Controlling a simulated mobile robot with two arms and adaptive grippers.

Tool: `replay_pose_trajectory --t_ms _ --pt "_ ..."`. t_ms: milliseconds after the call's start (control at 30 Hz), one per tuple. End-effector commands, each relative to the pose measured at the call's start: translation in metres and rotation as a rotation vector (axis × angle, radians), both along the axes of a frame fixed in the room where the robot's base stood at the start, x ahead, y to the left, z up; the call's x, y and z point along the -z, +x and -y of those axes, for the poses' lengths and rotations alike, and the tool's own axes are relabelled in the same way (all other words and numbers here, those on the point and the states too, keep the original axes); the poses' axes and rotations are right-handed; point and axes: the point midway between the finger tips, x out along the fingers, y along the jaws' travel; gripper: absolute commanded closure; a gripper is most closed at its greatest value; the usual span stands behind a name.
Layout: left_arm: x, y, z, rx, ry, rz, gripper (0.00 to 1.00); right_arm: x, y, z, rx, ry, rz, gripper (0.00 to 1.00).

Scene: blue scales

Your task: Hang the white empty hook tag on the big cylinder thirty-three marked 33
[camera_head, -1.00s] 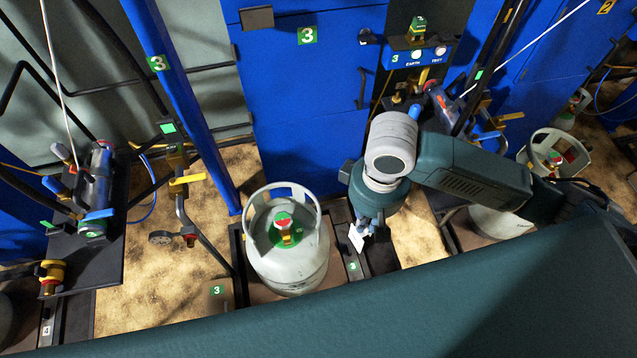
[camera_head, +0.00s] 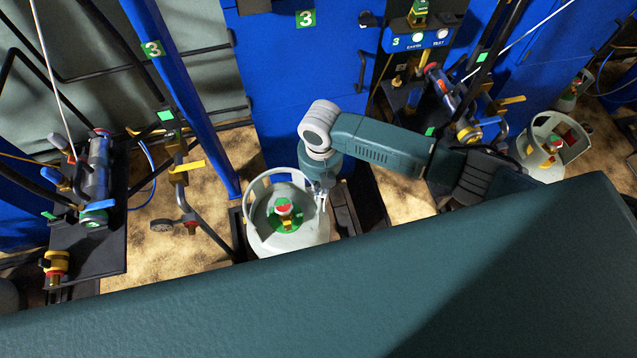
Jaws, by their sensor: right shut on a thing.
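A big grey-white cylinder (camera_head: 288,244) stands upright in a dark frame at the lower middle, with an open collar and a green, red and yellow valve at its top. No 33 mark is readable on it. My right gripper (camera_head: 321,196) points down at the right side of the cylinder's collar. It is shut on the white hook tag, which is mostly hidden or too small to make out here. I cannot tell whether the tag touches the collar. My left gripper is not in view.
Blue cabinets (camera_head: 290,90) marked 3 stand behind the cylinder. A black stand (camera_head: 100,255) with a valve assembly is at the left. Another grey cylinder (camera_head: 546,140) stands at the right. A blue post (camera_head: 185,90) rises left of the cylinder. My teal body covers the lower part.

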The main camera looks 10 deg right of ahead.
Motion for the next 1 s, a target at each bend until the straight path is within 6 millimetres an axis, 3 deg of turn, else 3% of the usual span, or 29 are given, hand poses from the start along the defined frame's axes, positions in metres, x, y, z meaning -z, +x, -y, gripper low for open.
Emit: replay_pose_trajectory --t_ms 200,733,1000 --pt "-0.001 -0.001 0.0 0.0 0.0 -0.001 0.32 0.008 0.005 -0.003 -0.168 0.0 0.0 1.0" --pt "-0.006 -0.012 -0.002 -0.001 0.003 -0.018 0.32 0.006 0.005 -0.003 -0.179 0.003 -0.001 1.0" --pt "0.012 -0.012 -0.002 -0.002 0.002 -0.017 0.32 0.031 0.005 -0.003 -0.178 0.004 0.0 1.0"
